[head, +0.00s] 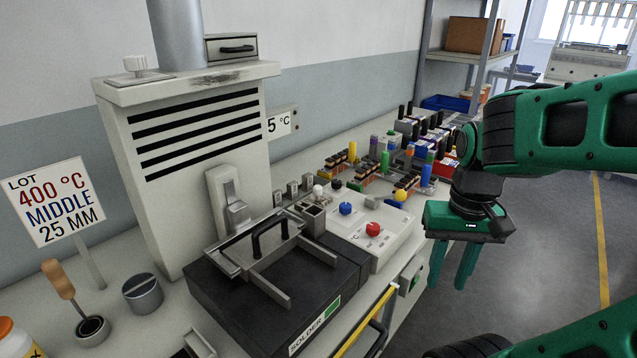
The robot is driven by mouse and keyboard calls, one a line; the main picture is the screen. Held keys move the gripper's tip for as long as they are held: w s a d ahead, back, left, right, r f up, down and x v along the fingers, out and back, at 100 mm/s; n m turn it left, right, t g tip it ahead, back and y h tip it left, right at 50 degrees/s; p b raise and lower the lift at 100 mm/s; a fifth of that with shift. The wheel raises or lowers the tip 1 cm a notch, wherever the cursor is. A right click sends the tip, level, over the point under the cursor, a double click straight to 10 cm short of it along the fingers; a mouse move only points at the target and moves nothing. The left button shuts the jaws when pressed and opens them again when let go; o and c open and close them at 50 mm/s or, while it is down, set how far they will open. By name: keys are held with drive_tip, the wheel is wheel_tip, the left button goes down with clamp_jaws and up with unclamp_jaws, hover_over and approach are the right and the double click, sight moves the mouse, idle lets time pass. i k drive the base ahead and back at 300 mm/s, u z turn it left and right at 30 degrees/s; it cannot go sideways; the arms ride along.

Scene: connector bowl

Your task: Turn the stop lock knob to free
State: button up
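I cannot tell for sure which part is the stop lock knob, as no label naming it is readable. Candidates are a red knob (373,229) and a blue knob (345,208) on the light sloped panel (392,240) right of the solder unit, and a white knob (135,64) on top of the tall vented housing (150,105). My gripper (448,286) points down in free air, right of the panel and apart from every knob. Its green fingers stand apart with nothing between them.
The black solder unit (225,305) with a handled metal frame (268,238) fills the bench front. A sign (45,203) reads 400 °C, MIDDLE, 25 MM. Several connectors and coloured parts (385,160) crowd the bench behind the panel. Open floor (560,255) lies right.

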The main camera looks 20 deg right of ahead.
sight(336, 184)
drive_tip(key=u, duration=2)
drive_tip(key=k, duration=1.2)
drive_tip(key=z, duration=1.5)
drive_tip(key=i, duration=1)
